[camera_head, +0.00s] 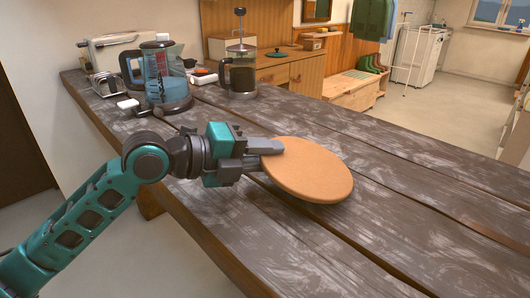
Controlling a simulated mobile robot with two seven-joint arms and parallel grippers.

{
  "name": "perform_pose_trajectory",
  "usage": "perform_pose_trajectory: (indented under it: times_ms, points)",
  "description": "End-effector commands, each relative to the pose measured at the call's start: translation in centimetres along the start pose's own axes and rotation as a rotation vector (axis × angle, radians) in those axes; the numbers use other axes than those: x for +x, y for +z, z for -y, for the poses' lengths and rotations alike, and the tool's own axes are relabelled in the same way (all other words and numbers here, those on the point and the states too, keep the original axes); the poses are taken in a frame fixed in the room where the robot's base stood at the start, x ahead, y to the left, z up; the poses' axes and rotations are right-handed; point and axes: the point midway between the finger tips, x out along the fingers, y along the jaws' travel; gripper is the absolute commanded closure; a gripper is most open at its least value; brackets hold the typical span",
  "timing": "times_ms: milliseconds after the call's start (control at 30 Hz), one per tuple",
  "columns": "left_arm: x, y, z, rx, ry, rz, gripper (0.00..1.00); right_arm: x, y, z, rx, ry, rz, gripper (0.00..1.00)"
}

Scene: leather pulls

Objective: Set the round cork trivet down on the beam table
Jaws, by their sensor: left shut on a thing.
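The round cork trivet (308,170) is a flat orange-brown disc. It is at the middle of the head view, over the beam table (400,225), a dark, worn plank top. My left gripper (268,147) is shut on the left edge of the trivet. The trivet looks slightly tilted and is very near the table top. I cannot tell whether its underside touches the planks. My right gripper is not in view.
A blue kettle (166,75) stands at the table's far left, beside a toaster (112,58). A French press (240,70) stands at the far edge. The planks to the right of the trivet are clear. Dark gaps run between the beams.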

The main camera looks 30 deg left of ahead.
Motion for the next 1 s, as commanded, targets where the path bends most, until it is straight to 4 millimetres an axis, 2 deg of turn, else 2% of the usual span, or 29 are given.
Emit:
perform_pose_trajectory:
  times_ms: [133, 167, 467, 767, 1000]
  points:
    - [0.0, 0.0, 0.1, 0.000, -0.001, 0.000, 1.00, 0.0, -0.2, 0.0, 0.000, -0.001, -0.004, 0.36]
    - [0.0, 0.0, 0.1, 0.000, -0.001, 0.000, 0.73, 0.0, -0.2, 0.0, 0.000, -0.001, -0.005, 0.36]
    - [0.0, 0.0, 0.1, 0.000, -0.001, 0.000, 0.45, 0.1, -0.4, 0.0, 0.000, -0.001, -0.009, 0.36]
    - [-0.2, 0.0, -0.1, 0.000, 0.001, 0.001, 0.45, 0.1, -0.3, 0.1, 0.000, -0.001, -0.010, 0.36]
    - [-2.9, -0.1, -0.3, 0.004, 0.005, -0.001, 0.45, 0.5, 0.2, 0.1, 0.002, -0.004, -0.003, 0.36]
